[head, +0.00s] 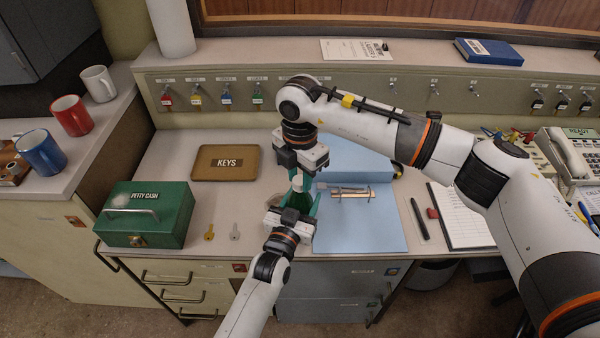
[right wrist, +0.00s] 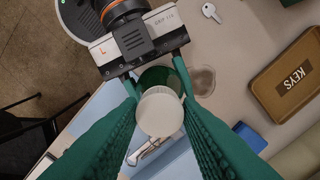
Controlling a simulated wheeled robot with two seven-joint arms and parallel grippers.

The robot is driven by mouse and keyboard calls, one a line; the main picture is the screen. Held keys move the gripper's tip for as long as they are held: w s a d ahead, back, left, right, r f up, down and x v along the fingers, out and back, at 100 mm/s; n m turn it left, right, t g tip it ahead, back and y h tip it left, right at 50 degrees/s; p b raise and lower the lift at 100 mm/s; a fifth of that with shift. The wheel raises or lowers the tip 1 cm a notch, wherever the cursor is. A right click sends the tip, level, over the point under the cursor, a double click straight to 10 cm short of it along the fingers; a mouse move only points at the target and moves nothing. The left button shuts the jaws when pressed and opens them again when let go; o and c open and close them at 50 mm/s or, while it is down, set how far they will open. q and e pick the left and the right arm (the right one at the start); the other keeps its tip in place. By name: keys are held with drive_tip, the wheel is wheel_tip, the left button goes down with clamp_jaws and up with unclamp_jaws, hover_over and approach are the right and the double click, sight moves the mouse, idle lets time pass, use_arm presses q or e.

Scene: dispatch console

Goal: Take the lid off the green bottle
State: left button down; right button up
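The green bottle (right wrist: 160,78) stands between the fingers of my left gripper (head: 298,208), which is shut on its body near the desk's front edge. The left gripper (right wrist: 156,76) also shows at the top of the right wrist view. The white lid (right wrist: 160,112) is at the bottle's top, between the green fingers of my right gripper (right wrist: 160,106), which meet it on both sides. In the head view, the right gripper (head: 298,178) points down from above at the lid (head: 297,184). The grippers hide much of the bottle, and I cannot tell whether the lid still touches it.
A green petty cash box (head: 147,215), two keys (head: 209,232) and a keys tray (head: 225,163) lie left of the bottle. A blue folder (head: 375,225) with small metal parts lies right. Beyond it are a marker (head: 419,219), a clipboard (head: 462,222) and a telephone (head: 570,150).

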clamp_jaws()
drive_tip(key=n, duration=0.7)
drive_tip(key=shift+n, duration=0.3)
drive_tip(key=n, duration=1.4)
drive_tip(key=shift+r, duration=0.1)
drive_tip(key=n, duration=3.2)
drive_tip(key=shift+n, duration=0.3)
drive_tip(key=shift+r, duration=0.2)
